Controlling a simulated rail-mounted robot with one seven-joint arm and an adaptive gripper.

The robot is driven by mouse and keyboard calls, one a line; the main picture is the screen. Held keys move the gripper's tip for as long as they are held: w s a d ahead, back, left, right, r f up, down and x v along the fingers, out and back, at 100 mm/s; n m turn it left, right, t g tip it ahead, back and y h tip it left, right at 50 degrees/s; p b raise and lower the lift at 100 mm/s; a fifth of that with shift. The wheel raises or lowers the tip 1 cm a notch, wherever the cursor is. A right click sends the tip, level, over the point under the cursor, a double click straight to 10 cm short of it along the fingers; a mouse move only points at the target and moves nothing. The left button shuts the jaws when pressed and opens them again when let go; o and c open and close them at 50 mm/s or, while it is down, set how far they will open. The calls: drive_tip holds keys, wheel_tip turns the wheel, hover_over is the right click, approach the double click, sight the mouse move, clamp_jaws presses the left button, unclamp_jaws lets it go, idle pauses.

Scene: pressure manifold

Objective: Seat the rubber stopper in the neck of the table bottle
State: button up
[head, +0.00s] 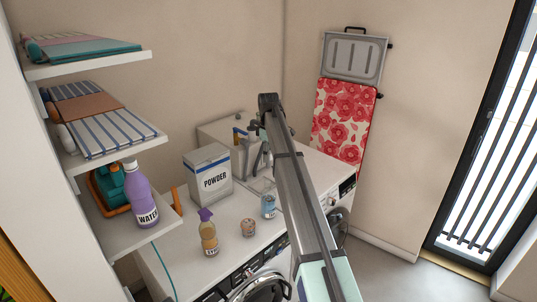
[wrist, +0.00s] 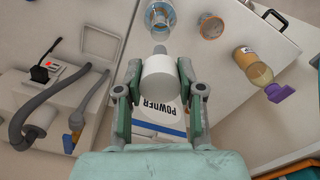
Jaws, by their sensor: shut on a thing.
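My gripper (wrist: 160,86) is shut on a pale grey, slightly tapered cylinder, the rubber stopper (wrist: 160,70), which sits between its two fingers in the wrist view. In the head view my gripper (head: 252,157) is partly hidden by my arm, and I cannot make out the stopper there. A clear vessel with a blue band, likely the table bottle (wrist: 159,19), stands beyond the stopper in the wrist view, apart from it. It also shows in the head view (head: 268,206), upright on the white top, right of the powder box.
A powder box (head: 208,176) stands close to my gripper. A small brownish jar (head: 249,228) and an amber bottle with a purple cap (head: 209,238) stand near the front edge. A tap and grey hose (wrist: 42,115) are left in the wrist view. Shelves (head: 120,150) hang at the left.

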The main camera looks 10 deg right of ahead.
sight(268, 165)
drive_tip(key=shift+f+b, duration=0.75)
drive_tip(key=shift+f, duration=1.9)
drive_tip(key=shift+f+b, duration=0.75)
drive_tip(key=shift+f, duration=2.05)
drive_tip(key=o, duration=1)
drive_tip(key=shift+c, duration=0.2)
drive_tip(key=shift+r, duration=0.1)
wheel_tip(268, 165, up, 12)
drive_tip(key=shift+f, duration=0.1)
drive_tip(key=shift+a, duration=0.1)
